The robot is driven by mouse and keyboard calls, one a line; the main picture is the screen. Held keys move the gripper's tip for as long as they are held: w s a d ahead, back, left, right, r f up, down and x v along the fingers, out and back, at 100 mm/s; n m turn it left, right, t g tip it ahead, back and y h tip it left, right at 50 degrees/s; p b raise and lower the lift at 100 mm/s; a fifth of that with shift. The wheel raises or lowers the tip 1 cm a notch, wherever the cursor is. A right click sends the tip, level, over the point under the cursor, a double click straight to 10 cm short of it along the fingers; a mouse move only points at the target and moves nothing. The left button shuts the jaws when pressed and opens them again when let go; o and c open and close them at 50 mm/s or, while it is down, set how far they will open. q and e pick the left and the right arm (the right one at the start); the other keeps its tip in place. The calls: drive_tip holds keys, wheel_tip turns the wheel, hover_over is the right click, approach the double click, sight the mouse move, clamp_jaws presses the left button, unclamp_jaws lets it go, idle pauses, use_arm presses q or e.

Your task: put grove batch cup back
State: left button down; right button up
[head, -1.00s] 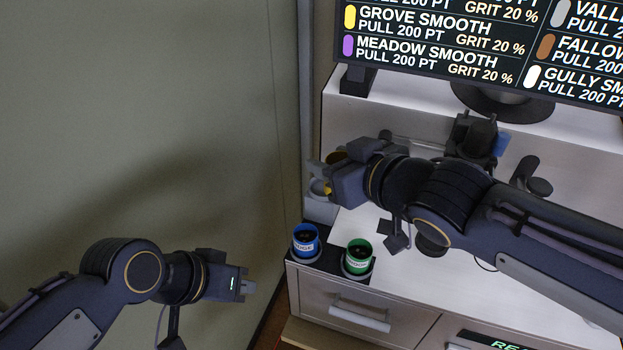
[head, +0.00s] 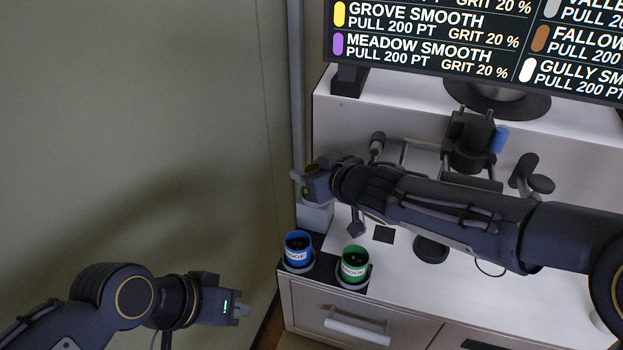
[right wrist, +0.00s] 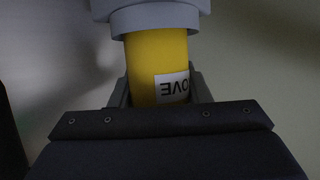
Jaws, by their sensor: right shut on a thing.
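The grove batch cup (right wrist: 157,62) is yellow with a white label ending in "OVE", seen upside down in the right wrist view. My right gripper (head: 303,183) is shut on it, at the back left corner of the counter, near the wall. In the head view the cup is mostly hidden by the gripper. A grey round part (right wrist: 155,18) sits against the cup's far end in the right wrist view. My left gripper (head: 240,310) is at the lower left, away from the counter; its fingers are too small to judge.
A blue cup (head: 298,248) and a green cup (head: 354,263) stand in a dark holder (head: 324,268) at the counter's front left corner. A menu screen (head: 440,45) hangs above. A drawer handle (head: 357,326) juts out below.

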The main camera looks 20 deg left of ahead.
drive_tip(key=shift+f, duration=0.2)
drive_tip(key=shift+f, duration=0.25)
drive_tip(key=o, duration=1.1)
drive_tip(key=shift+r, duration=0.15)
drive_tip(key=shift+s+d+r, duration=0.1)
drive_tip(key=shift+r, duration=0.15)
drive_tip(key=p+v, duration=0.3)
drive_tip(key=v, duration=0.8)
drive_tip(key=shift+s+d, duration=0.3)
